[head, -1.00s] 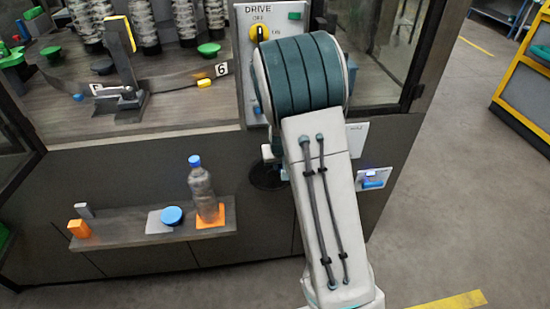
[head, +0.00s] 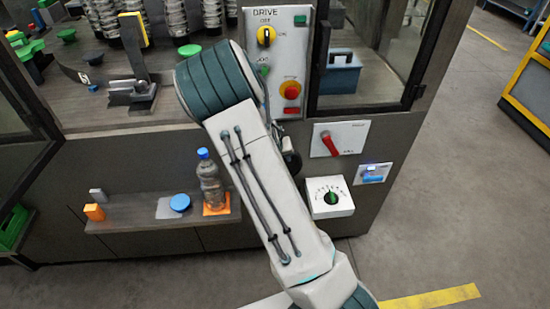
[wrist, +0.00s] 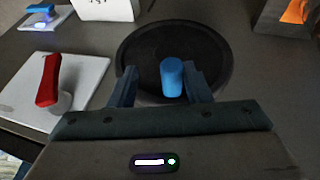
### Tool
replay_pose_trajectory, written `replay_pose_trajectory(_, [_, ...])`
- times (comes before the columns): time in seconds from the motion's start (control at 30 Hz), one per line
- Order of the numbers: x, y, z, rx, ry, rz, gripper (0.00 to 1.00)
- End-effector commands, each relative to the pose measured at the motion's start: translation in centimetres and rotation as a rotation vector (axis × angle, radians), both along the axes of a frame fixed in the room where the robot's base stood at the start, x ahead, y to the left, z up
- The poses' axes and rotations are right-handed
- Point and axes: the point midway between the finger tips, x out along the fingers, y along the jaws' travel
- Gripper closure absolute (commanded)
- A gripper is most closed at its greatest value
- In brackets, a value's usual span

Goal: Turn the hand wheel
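The hand wheel (wrist: 215,55) is a dark round disc on the grey front panel in the wrist view. Its blue handle (wrist: 172,78) stands out from the disc. My gripper (wrist: 160,69) is open, with one finger on each side of the handle. The handle is nearer the right finger, with a clear gap to the left finger; I cannot tell whether it touches the right one. In the head view my arm hides most or all of the wheel, and the gripper cannot be made out.
A red-handled switch on a white plate (wrist: 85,90) is left of the wheel; it also shows in the head view (head: 330,145). Below it are a dial box (head: 331,198) and a blue-lit unit (head: 372,174). A shelf (head: 140,212) holds a bottle (head: 210,182). The drive panel (head: 278,75) is above.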

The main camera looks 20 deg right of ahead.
Motion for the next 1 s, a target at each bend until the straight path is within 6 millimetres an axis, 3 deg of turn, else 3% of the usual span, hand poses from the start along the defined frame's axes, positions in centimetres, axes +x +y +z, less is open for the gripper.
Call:
replay_pose_trajectory(0.67, [0.3,0.4,0.6,-0.001,-0.013,0.007,0.57])
replay_pose_trajectory(1.0, [-1.1,2.1,4.9,0.001,-0.013,0.011,0.57])
